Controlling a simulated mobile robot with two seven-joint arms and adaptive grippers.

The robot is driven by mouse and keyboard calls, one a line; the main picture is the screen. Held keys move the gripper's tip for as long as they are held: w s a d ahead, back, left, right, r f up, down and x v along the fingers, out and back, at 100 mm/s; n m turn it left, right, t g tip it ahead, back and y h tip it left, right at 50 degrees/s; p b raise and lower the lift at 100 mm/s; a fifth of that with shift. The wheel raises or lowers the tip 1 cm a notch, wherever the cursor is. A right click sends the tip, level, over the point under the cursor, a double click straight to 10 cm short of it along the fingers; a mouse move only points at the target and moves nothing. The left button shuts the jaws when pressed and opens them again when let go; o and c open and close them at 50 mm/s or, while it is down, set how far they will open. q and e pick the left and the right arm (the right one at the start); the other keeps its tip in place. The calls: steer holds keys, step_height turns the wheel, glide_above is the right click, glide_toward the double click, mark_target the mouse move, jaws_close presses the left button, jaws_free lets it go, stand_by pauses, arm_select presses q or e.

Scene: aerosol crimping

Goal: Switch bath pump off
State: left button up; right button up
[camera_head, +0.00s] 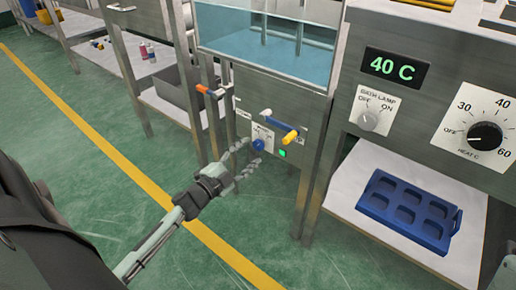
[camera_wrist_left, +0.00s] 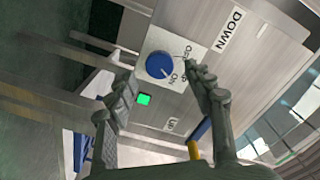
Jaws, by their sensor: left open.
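The bath pump switch is a round blue knob (camera_head: 258,144) on a white plate on the front of the water-bath cabinet. It also shows in the left wrist view (camera_wrist_left: 159,65), with OFF and ON printed beside it. Its pointer mark is too small to read surely. A green lamp (camera_head: 282,153) near it is lit and also shows in the left wrist view (camera_wrist_left: 144,99). My left gripper (camera_head: 249,154) is open and empty in front of the panel. In the left wrist view its fingers (camera_wrist_left: 161,80) are spread to either side of the knob, not gripping it.
The glass tank (camera_head: 265,45) is above. A heater panel with a 40 C display (camera_head: 395,67) stands right. The floor (camera_head: 95,195) is clear.

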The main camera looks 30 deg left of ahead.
mark_target(257, 146)
arm_select(q)
steer(key=shift+w+d, duration=0.15)
steer(key=shift+w, duration=1.85)
steer(key=c, duration=1.2)
